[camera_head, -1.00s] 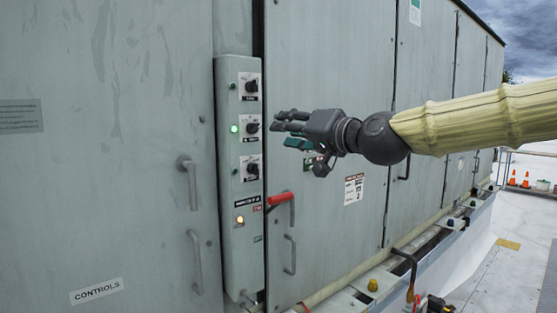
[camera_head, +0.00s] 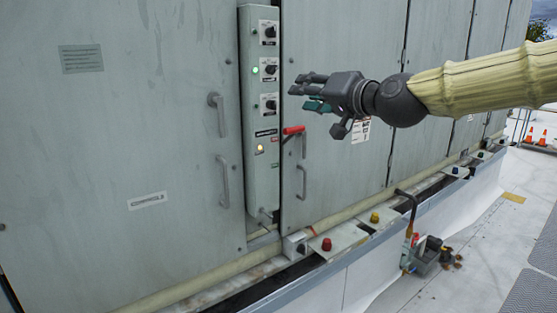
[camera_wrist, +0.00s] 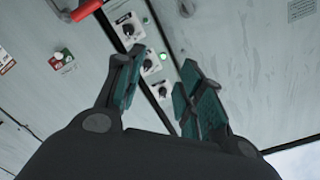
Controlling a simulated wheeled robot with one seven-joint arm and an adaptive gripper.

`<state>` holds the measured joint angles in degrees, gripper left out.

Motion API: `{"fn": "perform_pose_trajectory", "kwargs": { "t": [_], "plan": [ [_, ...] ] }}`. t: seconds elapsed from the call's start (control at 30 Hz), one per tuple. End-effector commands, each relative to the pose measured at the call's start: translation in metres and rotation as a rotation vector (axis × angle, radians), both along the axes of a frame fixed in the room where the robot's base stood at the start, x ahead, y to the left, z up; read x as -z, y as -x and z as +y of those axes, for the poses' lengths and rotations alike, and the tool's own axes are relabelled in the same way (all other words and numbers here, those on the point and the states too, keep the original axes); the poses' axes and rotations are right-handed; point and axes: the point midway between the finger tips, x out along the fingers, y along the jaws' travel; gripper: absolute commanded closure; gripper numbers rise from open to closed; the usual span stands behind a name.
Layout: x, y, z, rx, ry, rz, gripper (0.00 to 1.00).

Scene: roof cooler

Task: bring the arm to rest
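My gripper (camera_head: 312,92) is at the end of my arm, held out level from the right, in front of the grey cabinet doors and to the right of the narrow control panel (camera_head: 262,188). In the wrist view my gripper (camera_wrist: 157,92) shows its teal finger pads spread apart with nothing between them. The panel's knobs and a lit green lamp (camera_wrist: 163,56) show beyond the fingers. The red lever handle (camera_head: 293,130) sticks out beside the panel, below my gripper and apart from it. A green lamp (camera_head: 255,70) and an amber lamp (camera_head: 260,148) are lit.
Cabinet door handles (camera_head: 223,181) stand out left of the panel. A ledge with red and yellow caps (camera_head: 374,217) runs along the base. A pipe and valve (camera_head: 428,252) stand at the lower right. Orange cones (camera_head: 542,138) are far right. White roof deck lies open at right.

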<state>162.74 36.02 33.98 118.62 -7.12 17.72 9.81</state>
Motion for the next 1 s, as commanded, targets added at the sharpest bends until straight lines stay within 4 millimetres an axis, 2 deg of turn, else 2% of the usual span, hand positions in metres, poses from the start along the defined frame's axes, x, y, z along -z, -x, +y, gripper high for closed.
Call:
{"fn": "perform_pose_trajectory", "kwargs": {
  "t": [0.23,0.37,0.47,0.6,0.67,0.7,0.87,1.0],
  "plan": [
    [0.058,-0.012,0.002,0.014,0.036,0.067,0.62],
    [0.105,-0.019,0.002,0.023,0.065,0.121,0.62],
    [0.154,-0.023,0.002,0.032,0.095,0.175,0.62],
    [0.235,-0.022,0.0,0.044,0.15,0.267,0.62],
    [0.269,-0.019,-0.002,0.049,0.173,0.305,0.62],
    [0.293,-0.016,-0.003,0.052,0.189,0.333,0.62],
    [0.383,0.003,-0.01,0.06,0.258,0.438,0.62],
    [0.459,0.03,-0.019,0.064,0.319,0.531,0.62]
  ]
}}
